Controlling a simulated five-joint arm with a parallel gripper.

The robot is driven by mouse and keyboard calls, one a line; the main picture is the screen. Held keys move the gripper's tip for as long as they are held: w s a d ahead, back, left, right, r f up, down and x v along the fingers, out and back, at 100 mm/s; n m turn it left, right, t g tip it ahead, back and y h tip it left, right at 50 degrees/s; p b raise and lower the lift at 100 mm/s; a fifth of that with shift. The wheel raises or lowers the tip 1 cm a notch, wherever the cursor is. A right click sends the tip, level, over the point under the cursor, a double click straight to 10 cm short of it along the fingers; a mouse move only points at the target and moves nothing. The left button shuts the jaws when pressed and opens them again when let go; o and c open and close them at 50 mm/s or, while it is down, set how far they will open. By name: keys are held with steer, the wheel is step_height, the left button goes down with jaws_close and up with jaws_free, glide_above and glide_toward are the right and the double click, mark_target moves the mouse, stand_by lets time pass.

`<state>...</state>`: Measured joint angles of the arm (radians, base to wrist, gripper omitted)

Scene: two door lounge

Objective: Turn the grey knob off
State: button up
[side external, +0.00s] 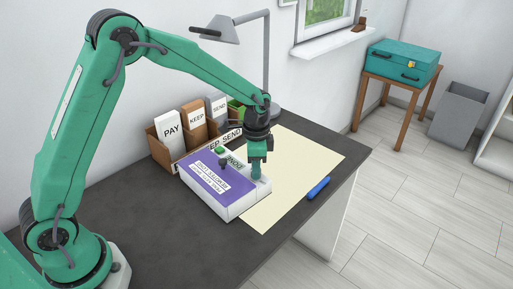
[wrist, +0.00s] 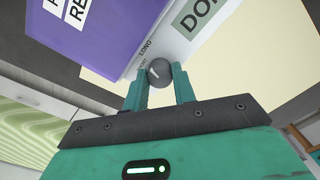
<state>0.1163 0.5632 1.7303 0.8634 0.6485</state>
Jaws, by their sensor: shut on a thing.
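The grey knob (wrist: 159,73) is round and dark with a pale pointer mark, on the white top of a box. In the wrist view it sits between the two green fingers of my gripper (wrist: 160,80), which is shut on it. Small lettering that looks like "LONG" is printed beside the knob; no off mark is readable. In the side external view my gripper (side external: 257,173) points down at the right end of the white and purple box (side external: 234,208) and hides the knob there.
A green button (side external: 219,150) and a small dark part (side external: 223,163) stand on the box near my gripper. A sorter with PAY, KEEP and SEND cards (side external: 167,132) stands behind, with a lamp (side external: 267,60).

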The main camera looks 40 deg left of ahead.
steer(key=n, duration=0.5)
steer(key=shift+n, duration=0.3)
steer(key=n, duration=1.5)
steer(key=o, duration=0.7)
steer(key=shift+r, duration=0.1)
steer(key=shift+s+r, duration=0.1)
steer(key=shift+r, duration=3.75)
